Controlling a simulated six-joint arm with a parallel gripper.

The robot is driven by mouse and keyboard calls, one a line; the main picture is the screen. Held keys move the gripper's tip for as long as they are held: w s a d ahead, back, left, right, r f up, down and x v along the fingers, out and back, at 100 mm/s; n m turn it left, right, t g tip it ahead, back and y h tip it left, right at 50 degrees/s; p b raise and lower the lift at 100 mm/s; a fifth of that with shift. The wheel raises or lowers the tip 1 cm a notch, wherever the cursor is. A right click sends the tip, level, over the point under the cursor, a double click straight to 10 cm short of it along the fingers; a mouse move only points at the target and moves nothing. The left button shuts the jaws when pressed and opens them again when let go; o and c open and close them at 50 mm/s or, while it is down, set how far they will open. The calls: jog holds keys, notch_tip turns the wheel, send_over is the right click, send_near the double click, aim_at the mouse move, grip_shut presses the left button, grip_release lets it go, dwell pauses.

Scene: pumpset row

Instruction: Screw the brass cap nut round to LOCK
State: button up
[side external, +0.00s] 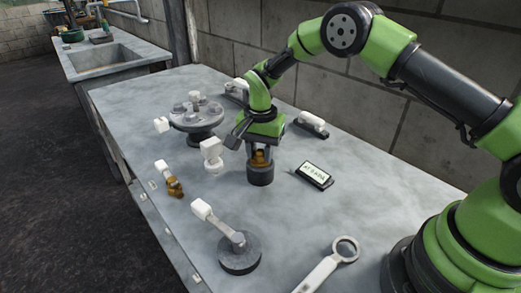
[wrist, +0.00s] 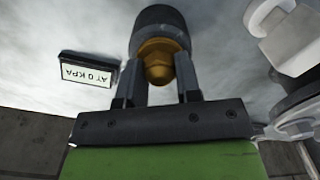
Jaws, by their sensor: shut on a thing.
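The brass cap nut (side external: 260,158) sits on top of a dark grey cylindrical post (side external: 260,175) standing on the table. My gripper (side external: 262,150) points down over the post, with its fingers around the nut. In the wrist view the brass nut (wrist: 159,62) shows between the two fingers of my gripper (wrist: 162,92), and the dark post (wrist: 160,22) is behind it. The gripper is shut on the nut. No LOCK mark is readable in either view, so the nut's turn angle cannot be told.
A small display (side external: 315,175) lies right of the post; it also shows in the wrist view (wrist: 88,70). A round flanged fitting (side external: 197,115) and a white-handled valve (side external: 212,155) stand to the left. A lever on a dark disc (side external: 240,258) and a ring-ended tool (side external: 328,268) are in front.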

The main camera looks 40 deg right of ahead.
jog(key=shift+f+m, duration=0.15)
jog(key=shift+m, duration=0.95)
grip_shut()
jog(key=shift+f+m, duration=0.2)
jog(key=shift+m, duration=1.2)
jog(key=m, duration=0.4)
jog(key=shift+m, duration=0.4)
jog(key=shift+a, duration=0.1)
